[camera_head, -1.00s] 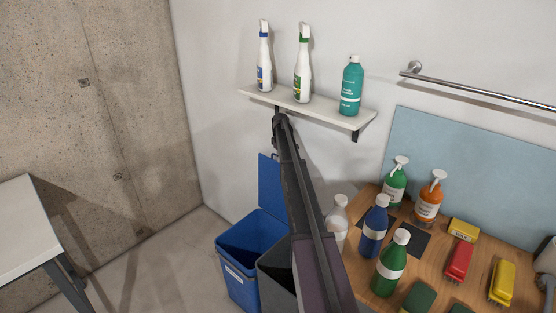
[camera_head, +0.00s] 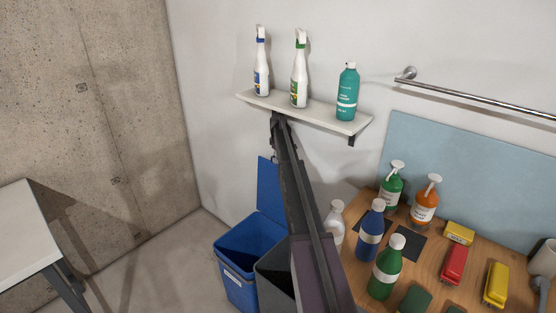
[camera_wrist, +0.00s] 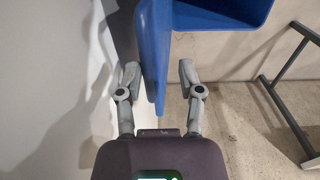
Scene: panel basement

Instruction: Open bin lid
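A blue bin (camera_head: 237,283) stands on the floor against the wall in the head view. Its blue lid (camera_head: 269,186) stands raised, roughly upright, at the back of the bin, and the bin's dark inside shows. In the wrist view the blue lid (camera_wrist: 153,50) is seen nearly edge-on, reaching down between the fingers of my gripper (camera_wrist: 158,78). The fingers are spread, one on each side of the lid. Small gaps seem to show, but I cannot tell whether either finger touches it.
A grey bin (camera_head: 272,275) stands right of the blue one, partly behind my arm. A wall shelf (camera_head: 325,112) with three bottles is above. A wooden table (camera_head: 360,270) with bottles and brushes is at right. A white table (camera_head: 25,235) stands at left; floor between is clear.

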